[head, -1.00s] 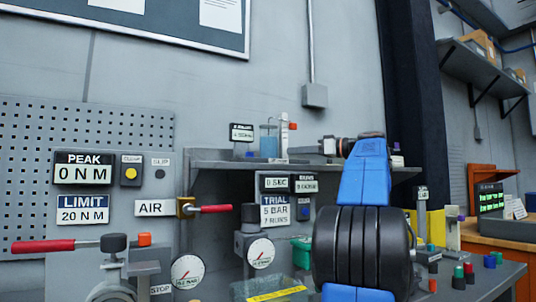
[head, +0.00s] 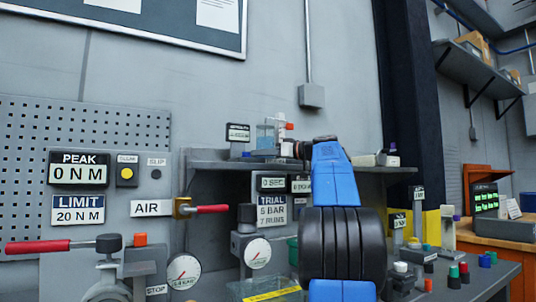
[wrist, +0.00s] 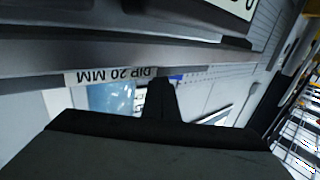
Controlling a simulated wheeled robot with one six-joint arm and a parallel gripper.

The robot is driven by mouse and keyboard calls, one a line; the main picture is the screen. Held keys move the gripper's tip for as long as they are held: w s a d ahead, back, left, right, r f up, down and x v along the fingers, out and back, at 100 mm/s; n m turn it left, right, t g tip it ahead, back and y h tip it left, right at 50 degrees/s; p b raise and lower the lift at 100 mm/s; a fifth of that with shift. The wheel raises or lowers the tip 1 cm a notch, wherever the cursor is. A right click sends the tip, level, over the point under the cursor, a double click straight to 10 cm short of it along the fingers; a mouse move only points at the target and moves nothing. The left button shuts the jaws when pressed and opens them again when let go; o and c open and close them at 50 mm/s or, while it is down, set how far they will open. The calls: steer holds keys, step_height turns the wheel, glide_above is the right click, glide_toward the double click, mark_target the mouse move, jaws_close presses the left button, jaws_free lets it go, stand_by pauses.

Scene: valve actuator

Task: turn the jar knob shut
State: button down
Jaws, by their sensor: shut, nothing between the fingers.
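A clear jar with bluish contents (head: 265,137) stands on the grey shelf, left of my arm. A white upright post with a small red-orange knob (head: 289,126) stands just right of it. I take this knob to be the jar knob, but it is too small to read its setting. My gripper (head: 288,149) is at the post, just below the knob, pointing left. I cannot tell whether it touches the post. In the wrist view the dark fingers of my gripper (wrist: 161,88) are together, with nothing between them. The knob is not clear in the wrist view.
The shelf (head: 215,162) carries a small sign (head: 238,133) left of the jar. Below are a red-handled air valve (head: 210,209) and a gauge (head: 257,253). A strip labelled DIP 20 MM (wrist: 110,75) shows upside down in the wrist view.

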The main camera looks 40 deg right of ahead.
steer(key=shift+w+a, duration=0.1)
steer(key=shift+w, duration=0.15)
steer(key=shift+w+d, duration=0.55)
steer(key=shift+w, duration=0.25)
